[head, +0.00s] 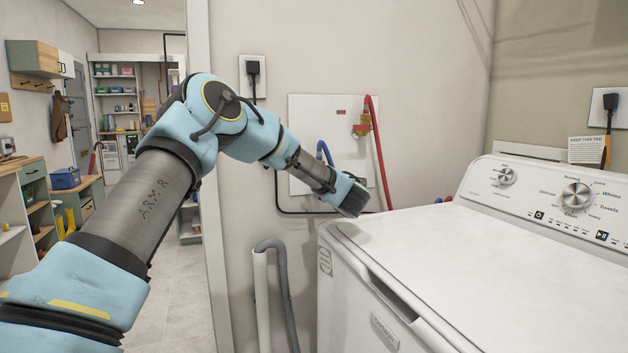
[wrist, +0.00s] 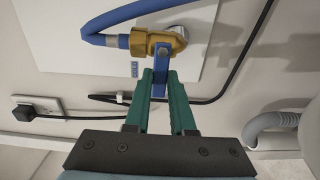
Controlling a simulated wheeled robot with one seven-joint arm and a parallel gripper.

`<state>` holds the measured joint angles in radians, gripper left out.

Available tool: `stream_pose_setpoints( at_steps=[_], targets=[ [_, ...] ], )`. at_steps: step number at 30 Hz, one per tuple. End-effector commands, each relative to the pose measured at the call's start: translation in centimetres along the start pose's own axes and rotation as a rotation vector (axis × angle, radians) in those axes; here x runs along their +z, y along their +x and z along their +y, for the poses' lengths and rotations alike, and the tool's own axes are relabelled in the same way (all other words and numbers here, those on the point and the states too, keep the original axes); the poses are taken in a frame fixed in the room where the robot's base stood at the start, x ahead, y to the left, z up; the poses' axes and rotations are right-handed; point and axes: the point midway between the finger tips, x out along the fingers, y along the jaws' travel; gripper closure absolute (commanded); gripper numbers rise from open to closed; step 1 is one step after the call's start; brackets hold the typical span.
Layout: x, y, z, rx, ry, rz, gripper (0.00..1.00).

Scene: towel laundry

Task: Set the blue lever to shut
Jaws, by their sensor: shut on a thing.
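The blue lever (wrist: 161,78) shows in the wrist view, attached to a brass valve (wrist: 158,42) on the white wall panel (wrist: 60,35). The lever points from the valve toward my gripper. My gripper (wrist: 161,88) has green fingers and is shut on the lever's free end. A blue hose (wrist: 130,15) runs from the valve. In the head view my gripper (head: 350,197) is at the panel's lower right, and my arm hides the lever; only the blue hose (head: 324,150) shows above it.
A red hose (head: 377,150) and its brass valve (head: 361,130) are on the panel above right. A white washing machine (head: 460,260) stands close on the right. A grey drain hose (head: 280,285) is below. A black cable (wrist: 235,70) passes behind my fingers.

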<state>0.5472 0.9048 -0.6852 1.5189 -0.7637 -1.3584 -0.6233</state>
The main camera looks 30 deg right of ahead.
Motion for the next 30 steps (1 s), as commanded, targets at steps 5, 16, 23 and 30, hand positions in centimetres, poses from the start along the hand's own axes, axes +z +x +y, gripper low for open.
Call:
stream_pose_setpoints(
  at_steps=[5, 16, 23, 30],
  targets=[
    [0.10, -0.06, 0.05, 0.000, 0.010, -0.002, 1.00],
    [0.11, -0.06, 0.05, 0.000, 0.009, -0.003, 0.68],
    [0.06, -0.03, 0.04, 0.000, 0.008, -0.001, 0.47],
    [0.06, -0.20, 0.01, 0.000, 0.008, -0.002, 0.47]
  ],
)
